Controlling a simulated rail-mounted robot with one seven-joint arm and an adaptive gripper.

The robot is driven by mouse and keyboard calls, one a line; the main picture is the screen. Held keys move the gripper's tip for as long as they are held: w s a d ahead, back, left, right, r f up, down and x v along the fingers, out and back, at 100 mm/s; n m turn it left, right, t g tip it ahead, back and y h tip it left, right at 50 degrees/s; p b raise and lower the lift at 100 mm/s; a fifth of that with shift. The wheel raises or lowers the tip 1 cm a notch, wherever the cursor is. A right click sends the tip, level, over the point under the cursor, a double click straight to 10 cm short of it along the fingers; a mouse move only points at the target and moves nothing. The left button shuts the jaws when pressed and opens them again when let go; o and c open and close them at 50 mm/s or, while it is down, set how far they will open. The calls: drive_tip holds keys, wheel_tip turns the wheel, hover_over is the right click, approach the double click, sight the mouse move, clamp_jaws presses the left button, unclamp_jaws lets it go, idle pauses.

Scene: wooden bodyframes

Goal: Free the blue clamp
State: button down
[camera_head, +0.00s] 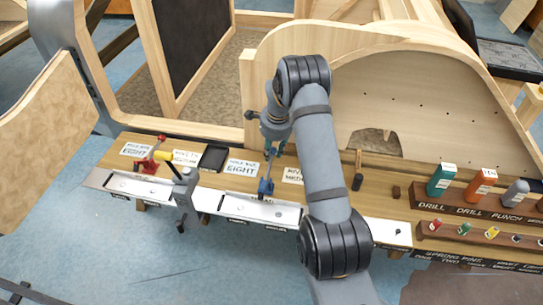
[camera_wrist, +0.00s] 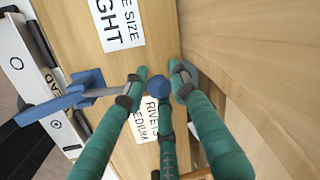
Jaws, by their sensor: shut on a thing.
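The blue clamp (camera_head: 265,187) stands at the front edge of the wooden bench, on the pale metal strip. In the wrist view its blue body (camera_wrist: 66,97) is at the left, with a metal bar running right toward a round blue knob. My gripper (camera_head: 272,148) is above the clamp, reaching down to its upright handle. In the wrist view the green fingers of my gripper (camera_wrist: 158,83) are closed around the blue knob. The fingers cover part of the handle, and I cannot tell whether the clamp still presses on the strip.
A red clamp (camera_head: 152,157) and a grey clamp (camera_head: 185,187) stand to the left, near a dark phone-like tablet (camera_head: 213,158). A hammer (camera_head: 358,172) and coloured bottles (camera_head: 441,180) are to the right. Wooden frames rise behind the bench.

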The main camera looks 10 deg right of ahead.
sight(275, 164)
drive_tip(key=shift+d+f+b, duration=0.25)
drive_tip(key=shift+f+b, duration=0.35)
drive_tip(key=shift+f, duration=0.15)
drive_tip(key=shift+d+f+b, duration=0.2)
drive_tip(key=shift+f+b, duration=0.4)
drive_tip(key=shift+f, duration=0.15)
drive_tip(key=shift+s, duration=0.1)
drive_tip(key=c, duration=1.5)
unclamp_jaws()
drive_tip(key=shift+r, duration=0.1)
